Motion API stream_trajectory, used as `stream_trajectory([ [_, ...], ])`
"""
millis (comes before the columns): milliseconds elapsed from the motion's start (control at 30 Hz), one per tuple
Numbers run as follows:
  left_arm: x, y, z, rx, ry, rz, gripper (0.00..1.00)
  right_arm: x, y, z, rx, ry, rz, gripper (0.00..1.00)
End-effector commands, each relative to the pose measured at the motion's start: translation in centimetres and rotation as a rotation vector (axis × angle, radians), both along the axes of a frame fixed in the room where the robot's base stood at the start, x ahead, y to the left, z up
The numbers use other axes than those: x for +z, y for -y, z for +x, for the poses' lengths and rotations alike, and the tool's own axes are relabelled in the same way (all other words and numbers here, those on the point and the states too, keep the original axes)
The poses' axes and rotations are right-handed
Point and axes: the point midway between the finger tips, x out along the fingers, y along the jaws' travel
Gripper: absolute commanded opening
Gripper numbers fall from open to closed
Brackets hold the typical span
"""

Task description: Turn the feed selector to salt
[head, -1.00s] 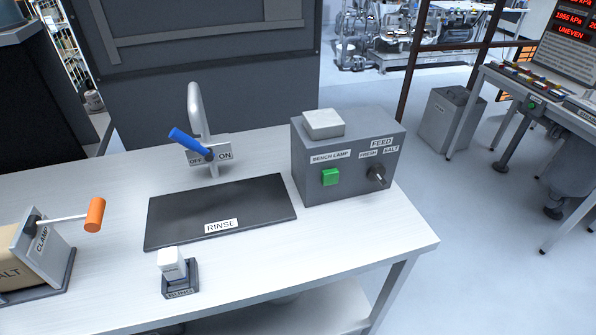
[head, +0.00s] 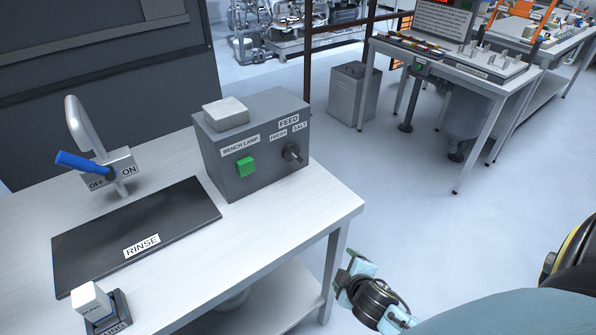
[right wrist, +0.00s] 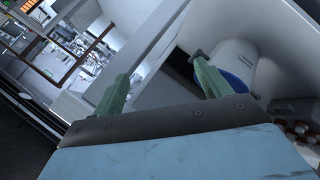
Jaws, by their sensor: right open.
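The feed selector (head: 294,153) is a dark knob on the front of a grey box (head: 229,176), below the FEED label (head: 289,121), with FRESH on its left and SALT on its right. Its exact pointing is too small to tell. My right gripper (head: 350,270) is beside the bench's right edge, below the bench top and well apart from the knob. In the right wrist view its green fingers (right wrist: 158,84) are spread and empty. The knob does not show clearly in that view. My left gripper is not in view.
A green BENCH LAMP button (head: 246,166) sits left of the knob. The white bench (head: 240,245) also holds a blue-handled tap (head: 82,163), a black RINSE mat (head: 190,212) and a BUNG block (head: 93,301).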

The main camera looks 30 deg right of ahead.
Motion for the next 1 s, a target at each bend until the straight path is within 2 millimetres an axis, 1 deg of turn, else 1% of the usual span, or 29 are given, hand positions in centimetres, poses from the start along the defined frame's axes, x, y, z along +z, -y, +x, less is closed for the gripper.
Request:
stream_trajectory([
  [33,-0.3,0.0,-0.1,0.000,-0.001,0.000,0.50,2.5,0.4,0.9,0.008,0.046,-0.039,0.76],
  [100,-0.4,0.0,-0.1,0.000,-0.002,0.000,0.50,5.5,0.8,1.8,0.013,0.095,-0.086,0.76],
  [200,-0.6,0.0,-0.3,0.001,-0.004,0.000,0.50,9.1,1.4,2.5,0.015,0.155,-0.143,0.76],
  [367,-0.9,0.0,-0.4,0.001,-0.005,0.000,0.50,14.6,2.0,3.1,0.014,0.244,-0.224,0.76],
  [433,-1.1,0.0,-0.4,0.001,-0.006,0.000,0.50,17.5,2.5,3.7,0.037,0.304,-0.303,0.76],
  [467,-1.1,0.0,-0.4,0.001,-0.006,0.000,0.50,18.3,2.8,4.1,0.062,0.327,-0.351,0.76],
  [533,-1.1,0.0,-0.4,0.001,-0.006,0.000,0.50,19.4,3.0,5.0,0.126,0.367,-0.449,0.76],
  [733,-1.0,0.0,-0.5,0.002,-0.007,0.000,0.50,21.1,3.0,7.4,0.345,0.447,-0.735,0.76],
  [867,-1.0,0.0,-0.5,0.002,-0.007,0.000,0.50,21.5,2.4,8.6,0.520,0.477,-0.931,0.76],
  [1000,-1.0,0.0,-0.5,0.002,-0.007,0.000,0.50,21.1,1.7,9.4,0.696,0.480,-1.103,0.76],
])
